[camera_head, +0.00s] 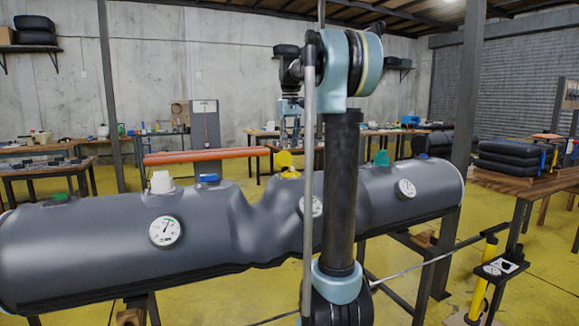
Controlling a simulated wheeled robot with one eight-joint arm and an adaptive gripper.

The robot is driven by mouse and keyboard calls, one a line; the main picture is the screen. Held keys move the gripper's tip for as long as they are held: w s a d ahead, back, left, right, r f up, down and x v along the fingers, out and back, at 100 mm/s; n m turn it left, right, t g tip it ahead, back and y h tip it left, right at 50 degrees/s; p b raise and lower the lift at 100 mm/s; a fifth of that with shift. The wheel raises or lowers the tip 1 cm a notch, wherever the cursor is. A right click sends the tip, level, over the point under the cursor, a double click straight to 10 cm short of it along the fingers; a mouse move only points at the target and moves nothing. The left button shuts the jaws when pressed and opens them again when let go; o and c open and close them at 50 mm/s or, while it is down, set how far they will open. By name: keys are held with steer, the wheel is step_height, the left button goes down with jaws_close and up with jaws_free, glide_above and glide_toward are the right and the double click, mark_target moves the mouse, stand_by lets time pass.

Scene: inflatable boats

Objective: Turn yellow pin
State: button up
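The yellow pin (287,165) is a yellow valve piece on top of a long grey inflatable tube (95,240), near its pinched middle. A round yellow part stands upright on it. My arm rises in front of the tube and bends over at the top. What looks like my gripper (289,138) is small and partly blended with the background, above and behind the yellow pin in the picture. I see no clear contact between them. Its fingers are too small to tell open from shut.
A white cap (161,182), a blue valve (208,179) and a green valve (380,158) also sit on the tube. Round gauges (165,231) are on its side. A wooden table (516,184) with folded black boats (512,157) stands at right. A yellow pump (482,280) stands on the floor.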

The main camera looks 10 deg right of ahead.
mark_target(291, 169)
step_height(291, 169, down, 10)
steer(key=shift+r, duration=0.2)
stand_by(0.3)
jaws_close()
